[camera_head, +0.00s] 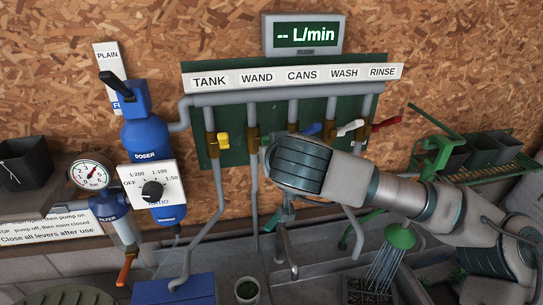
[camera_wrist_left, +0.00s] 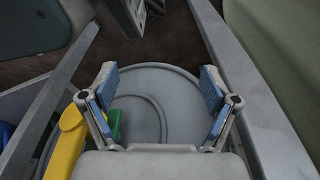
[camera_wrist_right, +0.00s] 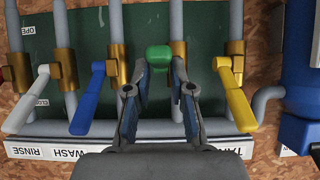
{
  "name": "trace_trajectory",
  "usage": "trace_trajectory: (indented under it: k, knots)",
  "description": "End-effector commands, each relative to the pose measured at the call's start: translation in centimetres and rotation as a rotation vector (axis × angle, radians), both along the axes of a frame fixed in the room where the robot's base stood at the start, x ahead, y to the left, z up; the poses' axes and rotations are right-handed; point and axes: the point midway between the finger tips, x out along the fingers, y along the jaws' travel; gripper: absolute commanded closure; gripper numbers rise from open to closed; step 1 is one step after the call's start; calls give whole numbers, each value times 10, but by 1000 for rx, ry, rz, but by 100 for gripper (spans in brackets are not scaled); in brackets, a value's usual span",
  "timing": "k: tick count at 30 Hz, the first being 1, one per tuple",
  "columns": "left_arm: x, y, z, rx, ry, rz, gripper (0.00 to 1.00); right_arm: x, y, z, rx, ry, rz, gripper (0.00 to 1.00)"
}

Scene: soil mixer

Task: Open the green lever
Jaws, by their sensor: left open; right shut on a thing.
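The green lever (camera_wrist_right: 158,57) shows in the right wrist view, beside the brass valve (camera_wrist_right: 178,60) on the second pipe from the right. My right gripper (camera_wrist_right: 160,72) is shut on it, with one finger on each side; its green end shows past the fingertips. In the head view my right forearm (camera_head: 330,172) covers the lever and the gripper. My left gripper (camera_wrist_left: 158,80) is open and empty in the left wrist view, over a round grey lid (camera_wrist_left: 155,115). It is not seen in the head view.
The yellow lever (camera_wrist_right: 235,97) and blue lever (camera_wrist_right: 87,98) stand close on either side, with the white lever (camera_wrist_right: 35,98) farther off. The blue doser (camera_head: 146,135) hangs left of the pipes. A green watering rose (camera_head: 400,237) sprays below my right arm.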

Motion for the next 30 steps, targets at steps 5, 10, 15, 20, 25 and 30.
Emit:
trace_trajectory:
  k: [5,10,15,20,25,30]
  knots:
    - [0,0,0,0,0,0,13,-2,2,-4,-6,10,6,100]
    - [2,0,-1,0,2,0,13,-2,2,-4,-6,10,6,70]
    - [2,1,-1,0,2,0,13,-1,1,-3,-3,7,5,52]
    - [1,0,-1,1,3,0,13,2,1,-3,-2,8,3,52]
    - [0,-1,0,-2,1,0,13,-7,-1,3,-1,5,4,52]
    - [0,0,0,-1,1,0,13,-36,-6,22,-1,2,4,52]
